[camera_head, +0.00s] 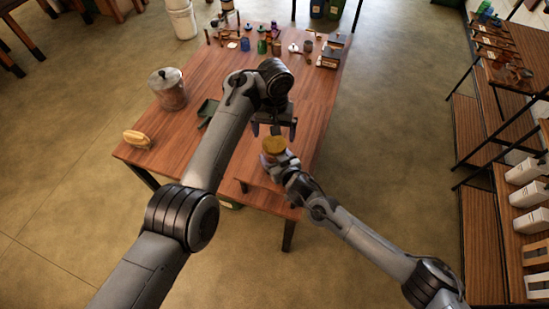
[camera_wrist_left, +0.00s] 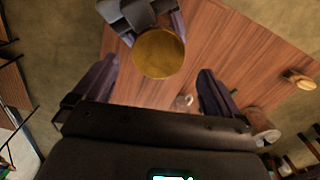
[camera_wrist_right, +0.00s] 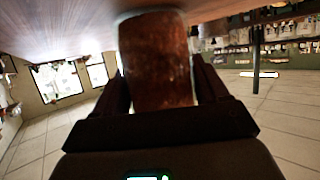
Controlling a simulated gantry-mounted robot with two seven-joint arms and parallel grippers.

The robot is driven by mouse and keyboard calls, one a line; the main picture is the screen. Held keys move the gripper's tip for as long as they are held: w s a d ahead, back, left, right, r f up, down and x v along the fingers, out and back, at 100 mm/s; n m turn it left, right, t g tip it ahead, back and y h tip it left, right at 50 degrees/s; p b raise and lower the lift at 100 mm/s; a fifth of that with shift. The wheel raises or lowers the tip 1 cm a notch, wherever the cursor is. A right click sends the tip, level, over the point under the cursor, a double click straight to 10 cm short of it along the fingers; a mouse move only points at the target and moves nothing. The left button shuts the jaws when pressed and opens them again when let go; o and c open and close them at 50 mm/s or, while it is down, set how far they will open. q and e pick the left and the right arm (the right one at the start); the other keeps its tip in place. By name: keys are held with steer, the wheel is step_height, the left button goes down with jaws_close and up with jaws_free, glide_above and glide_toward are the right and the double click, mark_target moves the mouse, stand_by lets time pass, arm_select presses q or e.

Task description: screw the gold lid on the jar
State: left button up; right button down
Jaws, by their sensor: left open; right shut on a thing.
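The round gold lid (camera_head: 274,146) lies on top of the jar near the table's front right; it shows as a flat gold disc in the left wrist view (camera_wrist_left: 158,53). I cannot tell how tightly it sits. The reddish-brown jar (camera_wrist_right: 157,60) stands between the fingers of my right gripper (camera_head: 279,160), which is shut on it from the front right. The jar's body is mostly hidden in the head view. My left gripper (camera_head: 274,130) is open and empty, pointing down just behind and above the lid, with its fingers apart from it.
A large lidded jar (camera_head: 168,90), a yellow object (camera_head: 137,139) and a dark green tray-like thing (camera_head: 207,108) are on the left of the wooden table (camera_head: 180,135). Several bottles and small boxes (camera_head: 331,56) crowd the back. Shelves (camera_head: 505,110) stand at the far right.

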mark_target(274, 143)
arm_select(q)
steer(key=n, duration=0.3)
steer(key=shift+a+r, duration=0.25)
steer(key=n, duration=0.1)
steer(key=r+n, duration=0.1)
steer(key=n, duration=0.1)
steer(key=shift+w+a+n, duration=0.1)
steer(key=shift+n, duration=0.2)
steer(key=n, duration=0.2)
steer(key=r+n, duration=0.1)
steer(key=n, duration=0.1)
steer(key=shift+r, duration=0.15)
steer(key=shift+r+n, duration=0.15)
steer(key=shift+n, duration=0.15)
steer(key=shift+d+r, duration=0.25)
steer(key=shift+d, duration=0.05)
steer(key=shift+d+f, duration=0.1)
steer(key=shift+f, duration=4)
